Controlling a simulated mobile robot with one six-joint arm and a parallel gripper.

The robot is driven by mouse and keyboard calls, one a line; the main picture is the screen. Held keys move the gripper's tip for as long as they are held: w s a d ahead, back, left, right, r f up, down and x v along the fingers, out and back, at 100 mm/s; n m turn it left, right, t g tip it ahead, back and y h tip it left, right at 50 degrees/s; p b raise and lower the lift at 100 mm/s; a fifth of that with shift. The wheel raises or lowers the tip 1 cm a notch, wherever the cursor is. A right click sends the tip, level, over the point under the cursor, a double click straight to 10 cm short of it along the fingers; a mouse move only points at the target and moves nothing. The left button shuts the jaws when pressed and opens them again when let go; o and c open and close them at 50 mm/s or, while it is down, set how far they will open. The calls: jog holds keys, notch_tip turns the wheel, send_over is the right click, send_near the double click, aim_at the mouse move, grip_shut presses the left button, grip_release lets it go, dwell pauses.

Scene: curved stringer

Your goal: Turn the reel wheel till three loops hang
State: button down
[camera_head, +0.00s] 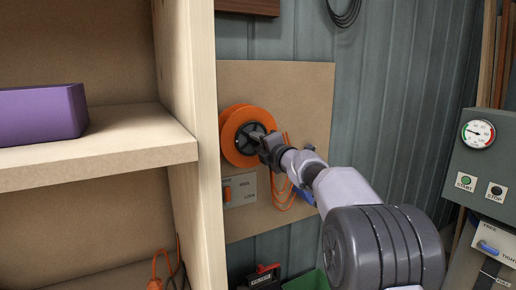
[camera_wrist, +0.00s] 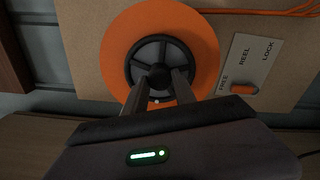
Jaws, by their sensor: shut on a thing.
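The orange reel (camera_head: 236,150) is mounted on a tan board on the wall, left of centre in the head view. It also shows in the wrist view (camera_wrist: 118,45), with a dark spoked wheel (camera_wrist: 134,60) at its middle. My gripper (camera_head: 262,140) reaches it from the right and is shut at the dark wheel. In the wrist view its fingers (camera_wrist: 162,88) meet at the wheel's lower part and hide what lies between them. Orange cord (camera_head: 283,200) hangs in loops right of the reel, partly behind my arm; I cannot tell how many loops.
A switch plate (camera_wrist: 262,58) marked FREE, REEL and LOCK has an orange lever (camera_wrist: 244,89) near FREE. A wooden shelf (camera_head: 100,150) with a purple box (camera_head: 40,113) stands close left. A grey control box (camera_head: 485,160) with a gauge is at right.

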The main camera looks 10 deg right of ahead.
jog(key=shift+n+b, duration=0.35)
jog(key=shift+n, duration=0.55)
jog(key=c, duration=1)
grip_release()
jog(key=v, duration=1.7)
jog(key=shift+s, duration=0.2)
